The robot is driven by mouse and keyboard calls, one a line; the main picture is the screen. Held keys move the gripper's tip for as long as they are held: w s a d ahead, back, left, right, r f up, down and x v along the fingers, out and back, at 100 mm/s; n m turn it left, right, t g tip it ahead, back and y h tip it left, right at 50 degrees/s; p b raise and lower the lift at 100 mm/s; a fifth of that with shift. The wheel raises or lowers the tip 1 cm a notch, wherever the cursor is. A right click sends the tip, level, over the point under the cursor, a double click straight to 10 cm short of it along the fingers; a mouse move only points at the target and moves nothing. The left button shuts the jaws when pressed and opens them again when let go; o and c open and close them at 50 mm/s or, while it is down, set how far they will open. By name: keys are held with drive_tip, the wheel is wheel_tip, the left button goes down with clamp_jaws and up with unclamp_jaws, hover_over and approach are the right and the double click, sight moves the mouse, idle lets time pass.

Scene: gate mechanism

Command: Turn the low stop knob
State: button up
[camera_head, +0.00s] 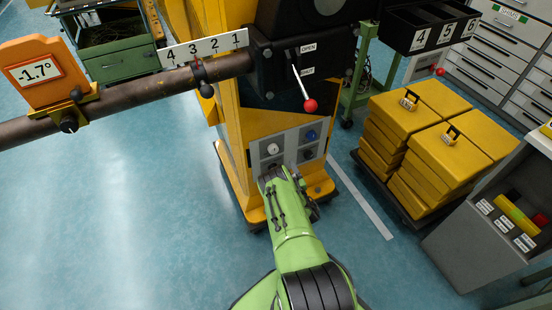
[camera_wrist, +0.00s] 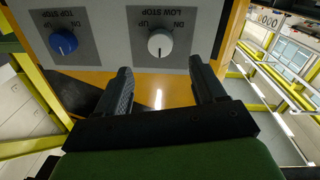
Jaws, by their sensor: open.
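The low stop knob is a round white dial with a dark pointer on a grey panel, in the wrist view (camera_wrist: 160,42) and the head view (camera_head: 273,148). The wrist view shows its label upside down, with UP and DN marks. My gripper (camera_wrist: 160,68) is open and empty. Its two black fingers point toward the panel, and the knob appears between and just beyond the fingertips, apart from them. In the head view my gripper (camera_head: 272,173) is just below the knob, its fingers mostly hidden by my green arm.
A blue top stop knob (camera_wrist: 63,43) is beside the white one on the panel (camera_head: 290,142). Above are a red-tipped lever (camera_head: 310,104) and the brown barrier bar (camera_head: 150,84). Yellow cases (camera_head: 420,110) stand at right; floor at left (camera_head: 130,200) is clear.

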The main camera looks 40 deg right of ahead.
sight(274, 152)
drive_tip(key=b+x, duration=0.2)
drive_tip(key=x, duration=0.5)
drive_tip(key=shift+w+f+b, duration=0.2)
drive_tip(key=shift+b, duration=0.2)
drive_tip(key=shift+w+d+r, duration=0.15)
drive_tip(key=shift+w+d, duration=0.05)
drive_tip(key=shift+w, duration=0.2)
drive_tip(key=c, duration=1.1)
drive_tip(key=shift+o, duration=0.2)
